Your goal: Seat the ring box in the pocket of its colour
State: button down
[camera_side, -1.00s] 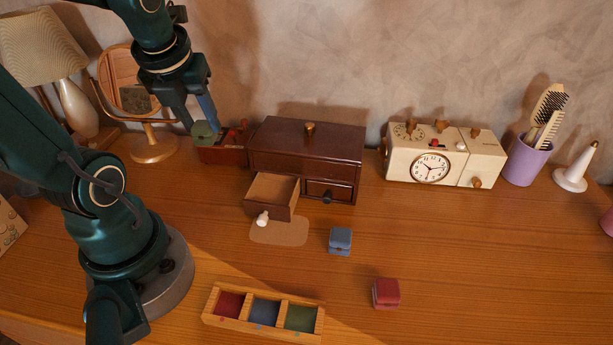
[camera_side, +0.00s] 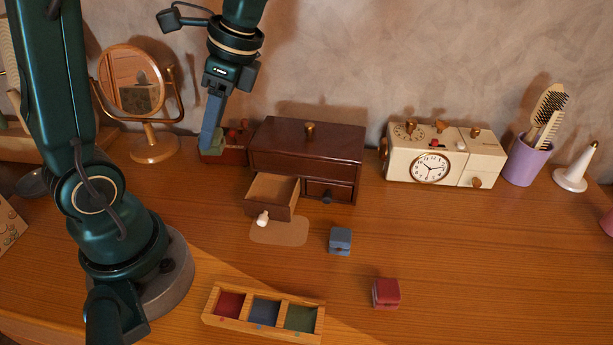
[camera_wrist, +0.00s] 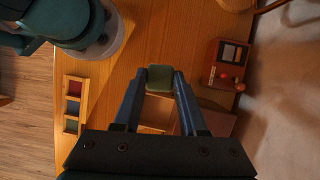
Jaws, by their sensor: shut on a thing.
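My gripper (camera_side: 213,140) is shut on a green ring box (camera_wrist: 160,77). The box sits between the fingertips in the wrist view; in the side view the fingers partly hide it. It is in front of the small red-brown stand left of the cabinet; whether they touch I cannot tell. The wooden tray (camera_side: 213,300) at the front has a red pocket (camera_side: 229,304), a blue pocket (camera_side: 264,311) and a green pocket (camera_side: 300,317), all empty. It also shows in the wrist view (camera_wrist: 66,103). A blue ring box (camera_side: 340,240) and a red ring box (camera_side: 386,292) stand on the table.
The dark cabinet (camera_side: 307,147) has its left drawer (camera_side: 272,193) pulled out and empty. The red-brown stand (camera_side: 236,147) is beside it. A mirror (camera_side: 132,82) stands left, a clock box (camera_side: 443,157) and a purple cup (camera_side: 525,160) right. The table between drawer and tray is largely clear.

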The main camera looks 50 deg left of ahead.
jog(key=w+d+n+h, duration=0.2)
jog(key=d+n+h, duration=0.4)
jog(key=d+n, duration=0.95)
jog(key=shift+n, duration=0.55)
jog(key=s+d+f, duration=0.1)
jog(key=d+f, duration=0.1)
jog(key=d, duration=0.1)
jog(key=s+d+f, duration=0.2)
jog(key=d+f, duration=0.1)
jog(key=s+d+f, duration=0.1)
jog(key=d+f, duration=0.1)
jog(key=d, duration=0.1)
jog(key=shift+s+d+f, duration=0.15)
jog(key=shift+d+f, duration=0.05)
jog(key=shift+f, duration=0.2)
jog(key=shift+d+f, duration=0.1)
jog(key=shift+f, duration=1.95)
jog(key=shift+f, duration=0.1)
jog(key=shift+c, duration=2.3)
grip_release()
